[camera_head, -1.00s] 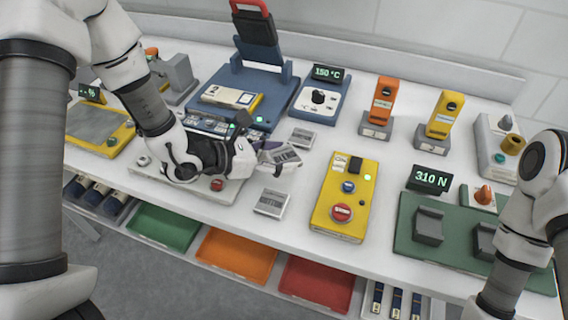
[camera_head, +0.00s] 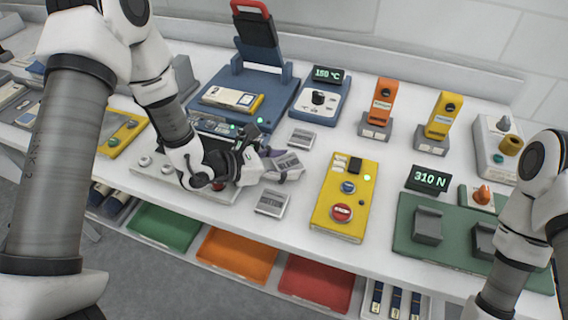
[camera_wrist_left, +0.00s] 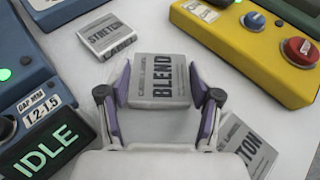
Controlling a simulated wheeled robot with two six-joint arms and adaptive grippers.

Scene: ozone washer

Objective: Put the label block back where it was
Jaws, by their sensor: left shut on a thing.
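The grey label block reading BLEND (camera_wrist_left: 160,80) is between the fingers of my left gripper (camera_wrist_left: 163,92). In the head view the block (camera_head: 287,164) is at the end of my left gripper (camera_head: 268,163), over the white table. A block reading STRETCH (camera_wrist_left: 107,36) lies on the table behind it, also seen in the head view (camera_head: 301,138). A partly hidden block ending in "TTON" (camera_wrist_left: 252,145) lies nearer the front edge (camera_head: 271,202). I cannot tell whether the held block touches the table. My right gripper is out of view.
A yellow box (camera_head: 344,200) with a red button stands right of the held block. A blue press (camera_head: 258,88) stands behind, and its IDLE display (camera_wrist_left: 45,150) is close to the left gripper. Bare white table lies between the blocks and the yellow box.

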